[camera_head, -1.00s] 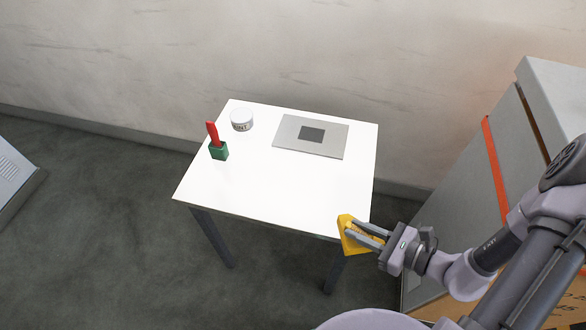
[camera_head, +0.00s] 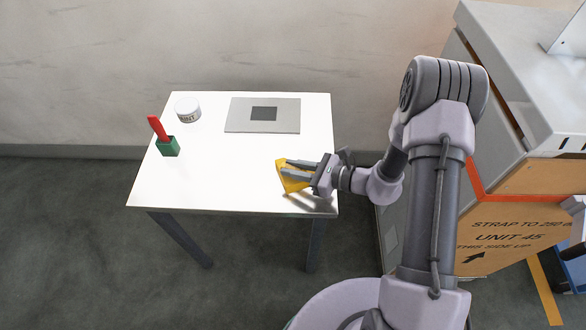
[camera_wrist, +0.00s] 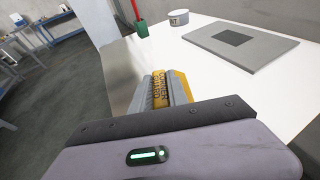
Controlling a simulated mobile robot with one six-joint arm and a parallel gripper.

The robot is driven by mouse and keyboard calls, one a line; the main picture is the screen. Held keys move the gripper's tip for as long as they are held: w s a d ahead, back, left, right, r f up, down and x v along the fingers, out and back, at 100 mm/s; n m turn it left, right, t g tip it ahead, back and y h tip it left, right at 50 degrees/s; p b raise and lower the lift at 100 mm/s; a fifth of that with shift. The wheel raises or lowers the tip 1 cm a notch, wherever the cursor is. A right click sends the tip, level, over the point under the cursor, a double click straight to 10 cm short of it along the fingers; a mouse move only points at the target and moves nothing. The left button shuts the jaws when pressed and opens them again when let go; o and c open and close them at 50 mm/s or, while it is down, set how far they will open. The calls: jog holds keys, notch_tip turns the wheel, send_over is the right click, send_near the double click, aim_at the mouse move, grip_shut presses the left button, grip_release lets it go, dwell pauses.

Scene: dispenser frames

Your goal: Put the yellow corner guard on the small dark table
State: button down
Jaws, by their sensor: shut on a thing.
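The yellow corner guard (camera_head: 291,182) is between the fingers of my gripper (camera_head: 298,170), which is shut on it. It is over the front right part of a small table (camera_head: 225,185) with a white top and dark legs. Shadows lie on the top near it; I cannot tell whether it touches. No dark table top shows in the head view.
On the table stand a green block with a red upright piece (camera_head: 168,147), a white tin (camera_head: 187,108) and a flat grey plate with a dark square (camera_head: 238,114). The front left and middle are clear. A large box (camera_head: 520,190) stands to the right.

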jog(key=shift+f, duration=0.2)
jog(key=c, duration=1.3)
grip_release()
